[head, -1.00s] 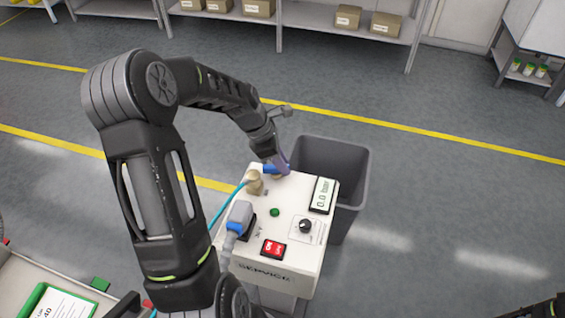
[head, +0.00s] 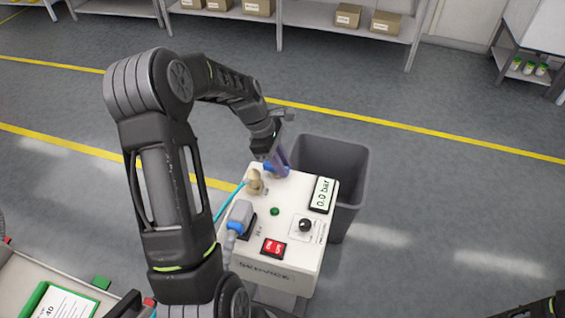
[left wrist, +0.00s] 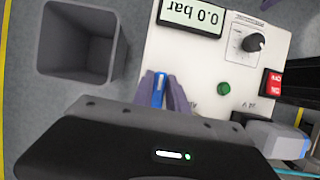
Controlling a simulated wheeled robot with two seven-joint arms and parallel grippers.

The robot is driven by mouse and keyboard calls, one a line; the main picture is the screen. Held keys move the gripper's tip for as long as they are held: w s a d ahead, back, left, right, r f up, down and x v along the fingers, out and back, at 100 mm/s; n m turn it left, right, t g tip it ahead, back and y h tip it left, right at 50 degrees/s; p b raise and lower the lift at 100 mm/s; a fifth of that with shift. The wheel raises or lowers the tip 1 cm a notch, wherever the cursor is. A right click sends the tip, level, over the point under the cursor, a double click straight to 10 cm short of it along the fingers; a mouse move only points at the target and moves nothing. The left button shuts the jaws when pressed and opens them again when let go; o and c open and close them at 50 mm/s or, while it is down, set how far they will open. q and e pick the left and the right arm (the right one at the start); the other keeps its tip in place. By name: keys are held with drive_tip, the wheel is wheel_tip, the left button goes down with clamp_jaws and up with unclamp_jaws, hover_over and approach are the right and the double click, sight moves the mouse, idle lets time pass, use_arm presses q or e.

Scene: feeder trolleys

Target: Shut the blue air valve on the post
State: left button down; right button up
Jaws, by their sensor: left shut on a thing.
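The blue air valve (head: 269,168) is on the top back edge of the white service post (head: 262,249). My left gripper (head: 279,163) reaches down to it from behind and is shut on its blue lever. In the left wrist view the blue lever (left wrist: 159,89) shows between the two purple fingers (left wrist: 166,95); the valve body below is hidden. The display (head: 322,194) on the post reads 0.0 bar. My right gripper is out of view; only a dark piece of my right arm shows at the bottom right corner.
A grey bin (head: 345,160) stands close behind the post. Beside the valve are a brass fitting (head: 255,182) with a light blue hose, a grey plug (head: 240,215), a black knob (head: 305,225) and a red switch (head: 273,248). The floor to the right is clear.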

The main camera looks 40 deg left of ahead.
use_arm(q)
drive_tip(key=c, duration=1.3)
unclamp_jaws()
drive_tip(key=b+v, duration=0.1)
drive_tip(key=v, duration=0.7)
drive_tip(key=shift+d+f, duration=0.1)
drive_tip(key=shift+f, duration=0.05)
